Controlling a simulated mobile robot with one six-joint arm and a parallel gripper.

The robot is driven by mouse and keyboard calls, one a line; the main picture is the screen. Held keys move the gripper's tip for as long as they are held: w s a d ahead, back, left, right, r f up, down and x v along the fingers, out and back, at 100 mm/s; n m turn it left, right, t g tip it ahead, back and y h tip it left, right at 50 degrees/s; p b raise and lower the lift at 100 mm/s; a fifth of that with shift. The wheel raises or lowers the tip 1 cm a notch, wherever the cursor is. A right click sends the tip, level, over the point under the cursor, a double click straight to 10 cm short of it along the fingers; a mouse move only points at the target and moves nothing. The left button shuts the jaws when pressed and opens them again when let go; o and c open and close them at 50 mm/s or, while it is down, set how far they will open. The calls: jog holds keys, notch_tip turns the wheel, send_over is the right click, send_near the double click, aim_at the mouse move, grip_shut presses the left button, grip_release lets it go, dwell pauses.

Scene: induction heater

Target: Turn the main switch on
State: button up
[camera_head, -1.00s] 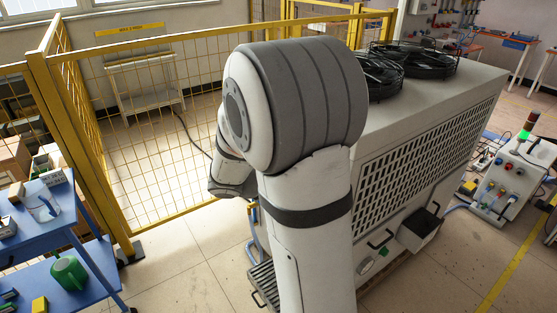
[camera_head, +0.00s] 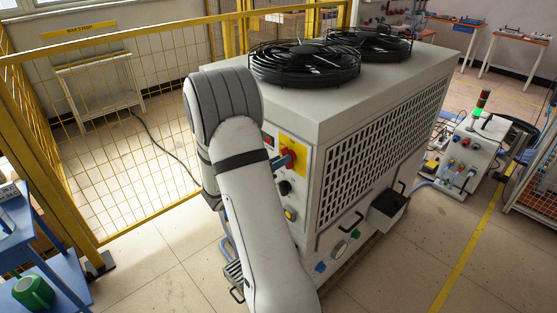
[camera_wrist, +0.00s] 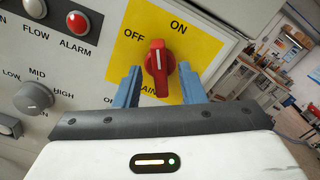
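The main switch is a red rotary handle (camera_wrist: 159,68) on a yellow plate (camera_wrist: 205,42) with OFF at upper left and ON at upper right. In the wrist view the handle stands nearly upright, its top end between the two labels. My gripper (camera_wrist: 158,75) is open, with one blue finger on each side of the handle and visible gaps between. Whether the fingertips reach past the handle's face is hard to tell. In the head view the red switch (camera_head: 291,154) shows beside a blue finger, and my arm hides part of the panel.
The panel also carries a grey LOW/MID/HIGH knob (camera_wrist: 34,98), a red ALARM lamp (camera_wrist: 78,22) and a FLOW lamp (camera_wrist: 35,8). The large grey cabinet (camera_head: 345,100) has fans on top. A yellow mesh fence (camera_head: 120,140) stands at the left.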

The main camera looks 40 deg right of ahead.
jog(key=shift+d, duration=0.45)
jog(key=shift+c, duration=0.4)
